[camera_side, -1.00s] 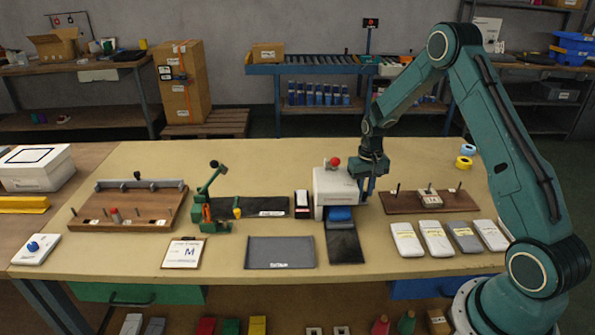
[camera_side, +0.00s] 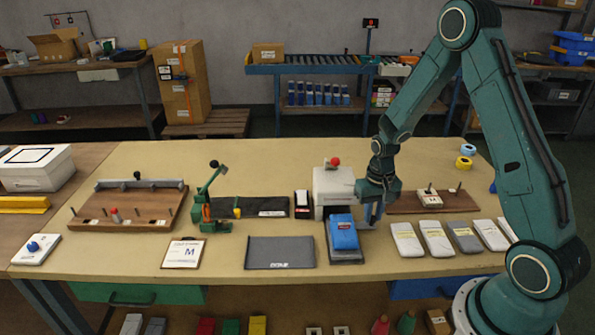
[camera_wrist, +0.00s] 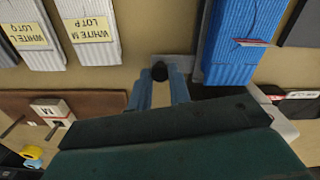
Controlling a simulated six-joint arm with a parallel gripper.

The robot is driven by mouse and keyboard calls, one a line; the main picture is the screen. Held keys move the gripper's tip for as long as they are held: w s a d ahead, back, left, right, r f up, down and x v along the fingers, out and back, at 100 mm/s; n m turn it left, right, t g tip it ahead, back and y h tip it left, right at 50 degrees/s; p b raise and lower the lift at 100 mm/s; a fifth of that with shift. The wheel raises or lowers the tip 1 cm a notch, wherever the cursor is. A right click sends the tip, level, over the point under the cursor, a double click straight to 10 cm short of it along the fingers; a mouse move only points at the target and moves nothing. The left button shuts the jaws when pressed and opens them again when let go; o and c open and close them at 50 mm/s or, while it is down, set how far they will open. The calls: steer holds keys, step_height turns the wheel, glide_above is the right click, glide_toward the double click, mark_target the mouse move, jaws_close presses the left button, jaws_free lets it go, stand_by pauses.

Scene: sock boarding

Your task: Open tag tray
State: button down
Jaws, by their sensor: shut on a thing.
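A tray carrying a blue ribbed sock (camera_side: 342,232) sticks out of the front of the white box-shaped machine (camera_side: 334,187) with a red knob on top. The sock also shows in the wrist view (camera_wrist: 240,40). A pale bar (camera_wrist: 185,60) runs from the tray side to a black knob (camera_wrist: 160,71). My gripper (camera_wrist: 160,82) has its blue fingers closed around this knob. In the side view my gripper (camera_side: 372,212) is just right of the tray, and the knob is hidden there. No label naming the tray is readable.
Packed socks (camera_side: 437,238) lie in a row to the right, close to my gripper. A wooden board (camera_side: 405,202) with posts stands behind them. A grey mat (camera_side: 281,252) lies left of the tray. The table front between the tray and its edge is clear.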

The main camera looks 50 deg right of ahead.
steer(key=c, duration=1.6)
jaws_free()
steer(key=shift+o, duration=0.2)
steer(key=shift+r, duration=0.1)
step_height(320, 180, up, 14)
